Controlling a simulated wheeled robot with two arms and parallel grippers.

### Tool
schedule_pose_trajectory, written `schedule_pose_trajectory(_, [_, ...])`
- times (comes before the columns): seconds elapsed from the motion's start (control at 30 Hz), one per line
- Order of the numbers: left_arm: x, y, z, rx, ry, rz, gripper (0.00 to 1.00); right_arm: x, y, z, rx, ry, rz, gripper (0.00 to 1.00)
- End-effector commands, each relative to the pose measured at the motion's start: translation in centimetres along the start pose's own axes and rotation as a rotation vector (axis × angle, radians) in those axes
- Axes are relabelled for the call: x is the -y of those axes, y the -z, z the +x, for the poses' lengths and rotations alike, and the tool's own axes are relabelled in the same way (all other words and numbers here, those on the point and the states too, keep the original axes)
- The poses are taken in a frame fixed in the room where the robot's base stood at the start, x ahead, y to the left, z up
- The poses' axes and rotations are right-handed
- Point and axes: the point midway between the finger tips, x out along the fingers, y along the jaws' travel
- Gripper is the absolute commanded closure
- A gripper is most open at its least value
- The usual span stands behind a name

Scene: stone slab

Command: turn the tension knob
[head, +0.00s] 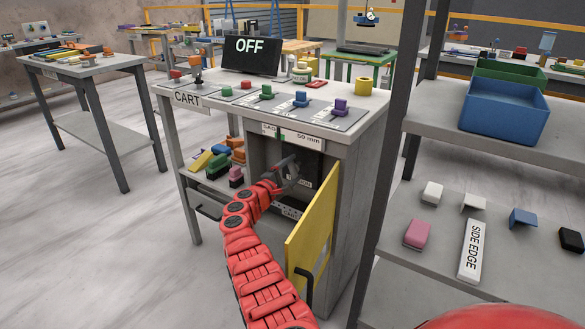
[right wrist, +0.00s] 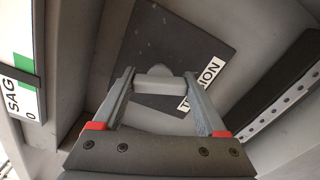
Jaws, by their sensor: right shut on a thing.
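In the head view, my right gripper (head: 287,172) is inside the open lower compartment of the grey cart (head: 362,130), under the SAG gauge strip (head: 299,137). In the right wrist view, my right gripper (right wrist: 158,80) has its two fingers on either side of the grey tension knob (right wrist: 157,84) and is shut on it. The knob sits on a dark plate (right wrist: 183,45) that looks turned at an angle in this view. The plate's white label (right wrist: 202,82) is partly covered by a finger and reads as TENSION in part. My left gripper is not in view.
The cart's yellow door (head: 312,228) stands open beside my right arm. A display (head: 252,54) on the cart top reads OFF. A dark post (head: 392,150) and a shelf with a blue bin (head: 503,110) stand to the right. Open floor lies to the left.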

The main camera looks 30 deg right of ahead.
Motion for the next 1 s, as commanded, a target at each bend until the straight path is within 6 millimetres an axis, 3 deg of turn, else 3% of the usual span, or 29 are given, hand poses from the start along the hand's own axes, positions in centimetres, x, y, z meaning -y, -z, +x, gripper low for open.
schedule_pose_trajectory(0.37, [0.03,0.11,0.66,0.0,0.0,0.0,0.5,0.0,0.06,-0.05,-0.001,0.001,-0.149,0.81])
schedule_pose_trajectory(0.87, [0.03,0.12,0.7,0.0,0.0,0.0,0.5,0.04,0.09,-0.06,-0.002,0.0,-0.17,0.81])
schedule_pose_trajectory(0.9, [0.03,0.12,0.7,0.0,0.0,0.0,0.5,0.05,0.09,-0.06,-0.002,0.0,-0.17,0.23])
schedule_pose_trajectory(1.0, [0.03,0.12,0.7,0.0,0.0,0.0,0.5,0.04,0.08,-0.06,-0.002,0.0,-0.169,0.05])
